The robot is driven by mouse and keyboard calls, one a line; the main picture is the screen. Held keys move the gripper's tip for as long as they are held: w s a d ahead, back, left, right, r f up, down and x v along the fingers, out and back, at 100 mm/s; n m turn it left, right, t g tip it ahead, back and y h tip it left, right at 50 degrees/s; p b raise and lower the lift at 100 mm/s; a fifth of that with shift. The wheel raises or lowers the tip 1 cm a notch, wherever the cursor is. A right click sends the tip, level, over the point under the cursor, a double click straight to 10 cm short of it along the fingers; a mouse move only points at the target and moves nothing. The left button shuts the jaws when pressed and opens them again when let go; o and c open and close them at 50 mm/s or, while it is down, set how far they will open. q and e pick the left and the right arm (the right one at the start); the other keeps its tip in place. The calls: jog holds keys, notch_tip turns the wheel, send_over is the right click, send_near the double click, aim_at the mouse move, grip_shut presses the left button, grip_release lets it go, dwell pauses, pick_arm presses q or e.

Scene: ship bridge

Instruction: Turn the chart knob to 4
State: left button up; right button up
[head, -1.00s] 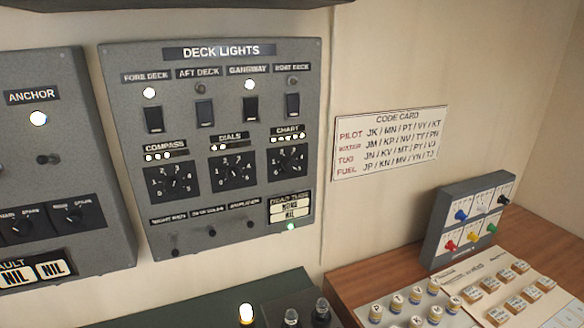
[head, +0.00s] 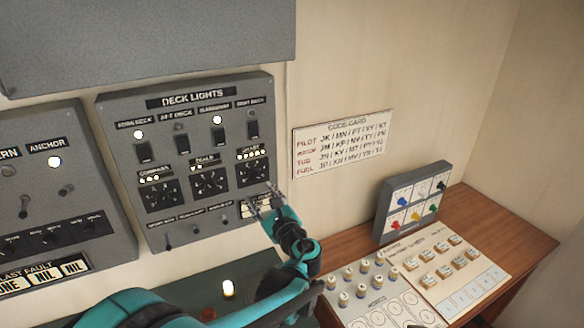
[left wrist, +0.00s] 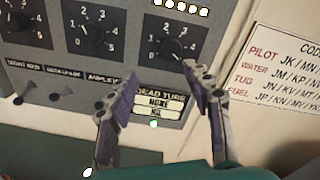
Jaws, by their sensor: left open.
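The chart knob (head: 252,172) is a black rotary knob on a numbered square dial, at the right end of the knob row on the grey deck lights panel (head: 230,145). It also shows near the top middle of the left wrist view (left wrist: 172,47); its exact setting is hard to read. Small lit lamps sit above it. My left gripper (head: 263,204) is open and empty, just below the knob in the head view. In the left wrist view its two fingers (left wrist: 160,74) are spread, with the knob beyond their tips and apart from them. My right gripper is out of view.
Small toggles (head: 197,228) and a dead turn display (left wrist: 157,107) sit below. A code card (head: 342,145) hangs to the right. A desk (head: 500,245) with a switch box (head: 412,203) stands lower right.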

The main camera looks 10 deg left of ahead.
aim_at(256, 177)
pick_arm(q)
jog(key=shift+m+t, duration=0.3)
jog(key=shift+m, duration=0.2)
jog(key=x, duration=0.2)
jog(key=d+x, duration=0.1)
jog(key=x, duration=0.2)
jog(key=w+x, duration=0.1)
jog(key=x, duration=0.1)
jog(key=shift+w+r+p, duration=0.25)
jog(key=shift+r+p, duration=0.05)
grip_shut()
